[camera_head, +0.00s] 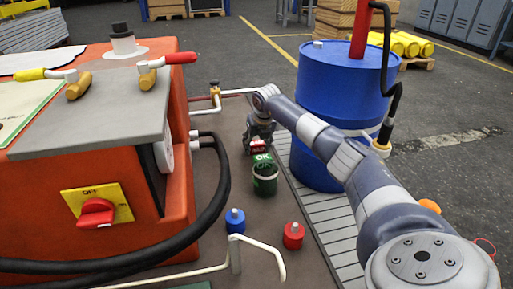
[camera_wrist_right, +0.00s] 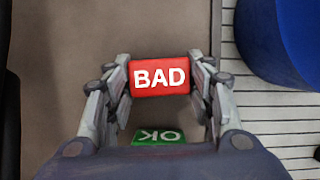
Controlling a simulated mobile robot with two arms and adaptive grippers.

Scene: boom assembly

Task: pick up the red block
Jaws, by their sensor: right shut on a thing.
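A red block (camera_wrist_right: 160,76) with the white word BAD sits between the fingers of my right gripper (camera_wrist_right: 160,84) in the right wrist view. The fingers press on its left and right sides. In the head view the red block (camera_head: 257,146) shows small beneath the right gripper (camera_head: 258,140), near the middle of the brown surface. From these views I cannot tell whether it is lifted clear. My left gripper does not show.
A green OK block (camera_head: 262,160) rests at a dark green cup (camera_head: 265,180), close in front of the red block. A blue drum (camera_head: 335,90) stands right. An orange machine (camera_head: 95,170) stands left. Blue (camera_head: 235,220) and red (camera_head: 293,235) knobs and a white bent rail (camera_head: 235,258) lie nearer.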

